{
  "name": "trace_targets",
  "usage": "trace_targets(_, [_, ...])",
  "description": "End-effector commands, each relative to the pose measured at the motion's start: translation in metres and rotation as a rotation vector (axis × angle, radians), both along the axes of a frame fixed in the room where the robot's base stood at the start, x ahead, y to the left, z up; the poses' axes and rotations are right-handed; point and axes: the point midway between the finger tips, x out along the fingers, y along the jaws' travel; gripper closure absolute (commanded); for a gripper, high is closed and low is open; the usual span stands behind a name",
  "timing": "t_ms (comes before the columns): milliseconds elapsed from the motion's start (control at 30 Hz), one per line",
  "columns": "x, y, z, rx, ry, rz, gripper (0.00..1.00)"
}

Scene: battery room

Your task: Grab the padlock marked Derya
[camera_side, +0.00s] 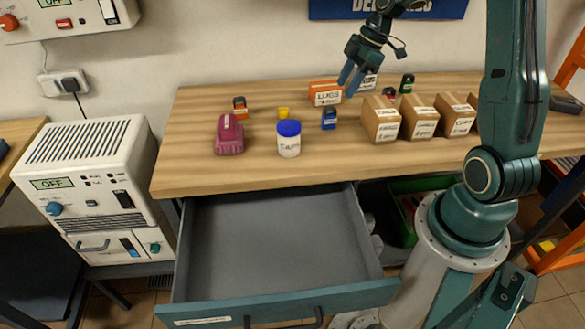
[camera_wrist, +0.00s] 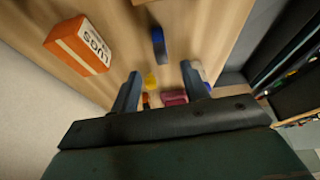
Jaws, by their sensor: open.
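Several small padlock-like blocks stand on the wooden bench: an orange one (camera_side: 240,108), a yellow one (camera_side: 284,113), a blue one (camera_side: 329,120), a green one (camera_side: 407,84) and a red one (camera_side: 389,93), partly hidden behind a carton. Their markings are too small to read, so I cannot tell which says Derya. My gripper (camera_side: 350,80) is open and empty, above the back of the bench by the orange box. In the wrist view the blue block (camera_wrist: 158,43) lies ahead of my open fingers (camera_wrist: 160,69), and the yellow block (camera_wrist: 150,81) shows between them.
An orange lugs box (camera_side: 324,94) stands at the back. Cardboard cartons (camera_side: 381,120) line the right. A blue-lidded white jar (camera_side: 289,145) and a dark pink object (camera_side: 229,135) stand near the front left. An empty drawer (camera_side: 275,308) is pulled open below the bench.

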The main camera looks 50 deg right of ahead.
Motion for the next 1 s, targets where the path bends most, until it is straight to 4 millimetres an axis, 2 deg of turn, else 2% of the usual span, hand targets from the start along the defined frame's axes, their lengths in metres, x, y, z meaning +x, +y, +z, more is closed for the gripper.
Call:
trace_targets(100, [0.004, 0.007, -0.019, 0.004, 0.005, 0.001, 0.55])
trace_targets(300, [0.011, 0.014, -0.043, 0.002, 0.002, 0.0, 0.55])
trace_targets(433, [0.013, 0.017, -0.051, 0.001, 0.002, 0.0, 0.55])
trace_targets(767, [0.015, 0.018, -0.056, 0.0, 0.002, -0.001, 0.55])
trace_targets(1000, [0.02, 0.026, -0.077, 0.002, 0.004, 0.001, 0.55])
